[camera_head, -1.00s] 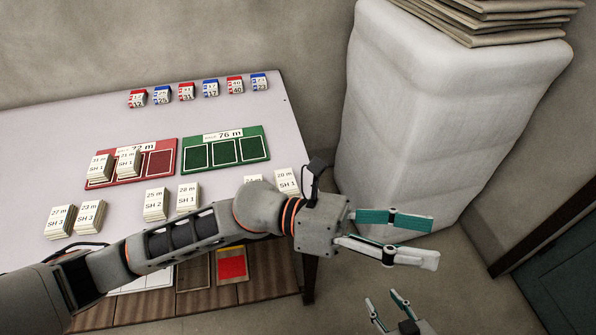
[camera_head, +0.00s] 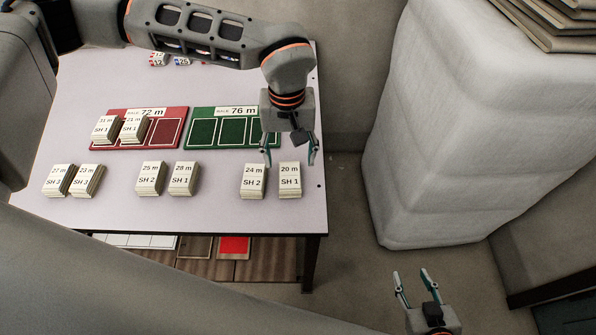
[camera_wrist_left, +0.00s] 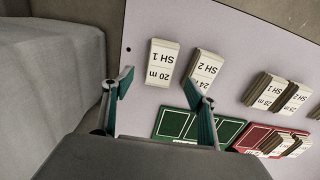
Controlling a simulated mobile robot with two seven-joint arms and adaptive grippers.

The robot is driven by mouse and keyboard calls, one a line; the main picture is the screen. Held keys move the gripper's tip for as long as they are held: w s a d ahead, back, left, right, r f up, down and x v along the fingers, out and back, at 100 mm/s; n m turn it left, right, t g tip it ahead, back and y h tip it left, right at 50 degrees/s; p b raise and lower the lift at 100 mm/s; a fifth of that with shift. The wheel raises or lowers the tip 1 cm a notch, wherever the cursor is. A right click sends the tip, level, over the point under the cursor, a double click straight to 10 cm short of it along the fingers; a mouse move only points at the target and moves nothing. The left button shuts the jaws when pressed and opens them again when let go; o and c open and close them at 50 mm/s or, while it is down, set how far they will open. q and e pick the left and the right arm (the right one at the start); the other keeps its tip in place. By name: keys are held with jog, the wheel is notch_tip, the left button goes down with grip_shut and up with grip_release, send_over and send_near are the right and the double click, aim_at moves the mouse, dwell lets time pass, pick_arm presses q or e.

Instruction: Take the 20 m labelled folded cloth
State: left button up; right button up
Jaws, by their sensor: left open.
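The folded cloth labelled 20 m, SH 1 (camera_head: 290,180) lies at the right end of the front row on the table. It also shows in the left wrist view (camera_wrist_left: 161,64), upside down. My left gripper (camera_head: 290,160) is open and empty above the table's right side, pointing down, just behind the 20 m and 24 m cloths in the head view. In the left wrist view its fingers (camera_wrist_left: 160,88) are spread, with the 20 m cloth beyond them. My right gripper (camera_head: 412,288) is open and empty, low at the bottom right, away from the table.
The 24 m cloth (camera_head: 253,182) lies close left of the 20 m cloth. More labelled cloths, such as the 28 m one (camera_head: 183,179), lie further left. A green board (camera_head: 203,132) and a red board (camera_head: 175,115) lie behind. A white padded block (camera_head: 440,150) stands right.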

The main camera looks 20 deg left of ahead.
aim_at(289, 175)
pick_arm(q)
jog(key=shift+a+f, duration=0.15)
jog(key=shift+f, duration=1.3)
notch_tip(289, 175, down, 4)
jog(key=shift+s+f+b, duration=0.15)
jog(key=shift+b, duration=0.15)
jog(key=shift+f, duration=0.25)
jog(key=c, duration=1.1)
jog(key=shift+c, duration=0.6)
pick_arm(e)
jog(key=shift+s+f, duration=0.3)
jog(key=shift+f, duration=0.1)
